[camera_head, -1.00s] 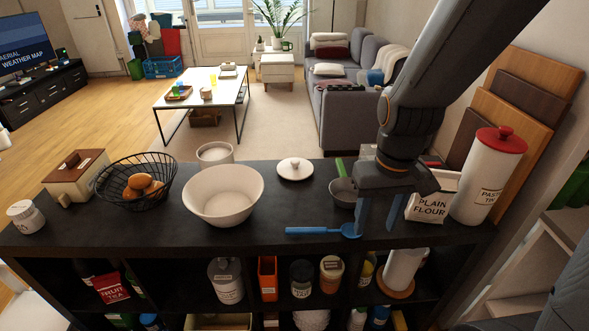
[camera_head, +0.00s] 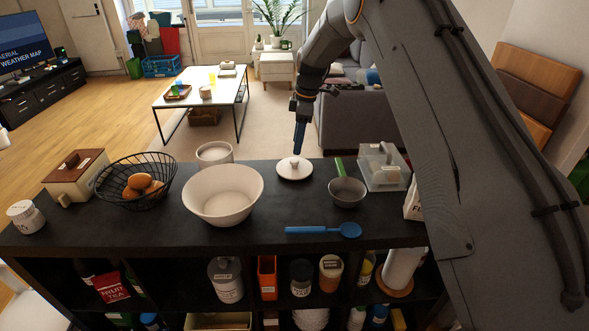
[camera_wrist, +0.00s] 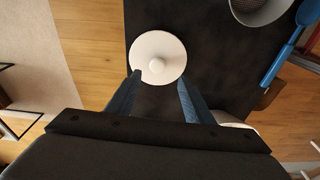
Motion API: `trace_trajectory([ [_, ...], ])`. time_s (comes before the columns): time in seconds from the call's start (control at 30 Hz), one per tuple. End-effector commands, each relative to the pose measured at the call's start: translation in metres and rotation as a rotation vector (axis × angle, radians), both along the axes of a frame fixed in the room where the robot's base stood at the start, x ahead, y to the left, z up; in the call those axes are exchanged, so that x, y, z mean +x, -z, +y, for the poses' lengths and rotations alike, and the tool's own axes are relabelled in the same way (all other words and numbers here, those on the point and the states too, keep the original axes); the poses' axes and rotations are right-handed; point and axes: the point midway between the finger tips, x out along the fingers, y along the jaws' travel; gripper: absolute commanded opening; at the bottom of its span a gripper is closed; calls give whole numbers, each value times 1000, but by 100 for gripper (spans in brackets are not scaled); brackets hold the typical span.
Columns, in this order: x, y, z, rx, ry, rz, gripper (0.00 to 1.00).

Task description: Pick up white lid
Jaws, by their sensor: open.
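The white lid (camera_head: 294,170) lies flat on the dark shelf top near its back edge, with a round knob in its middle. In the wrist view the lid (camera_wrist: 158,46) is ahead of my fingertips, its knob roughly in line with the gap between them. My gripper (camera_head: 299,150) hangs pointing down, just above and behind the lid. In the wrist view my gripper (camera_wrist: 160,82) has its two blue fingers apart with nothing between them. The left fingertip overlaps the lid's edge in that picture; I cannot tell whether it touches.
A white bowl (camera_head: 222,212) stands left of the lid, and a white pot (camera_head: 214,153) stands behind the bowl. A grey pan with a green handle (camera_head: 347,191) and a clear box (camera_head: 383,170) are to the right. A blue spoon (camera_head: 325,230) lies in front.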

Motion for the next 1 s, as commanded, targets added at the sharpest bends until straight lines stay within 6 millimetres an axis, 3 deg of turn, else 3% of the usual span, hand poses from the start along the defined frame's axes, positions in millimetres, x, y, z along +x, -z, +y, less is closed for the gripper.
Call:
trace_trajectory([
  [0.37,3,31,5,1,-13,0,47],
  [0.7,6,72,7,0,-12,-1,47],
  [1.0,6,78,8,1,-12,-3,47],
])
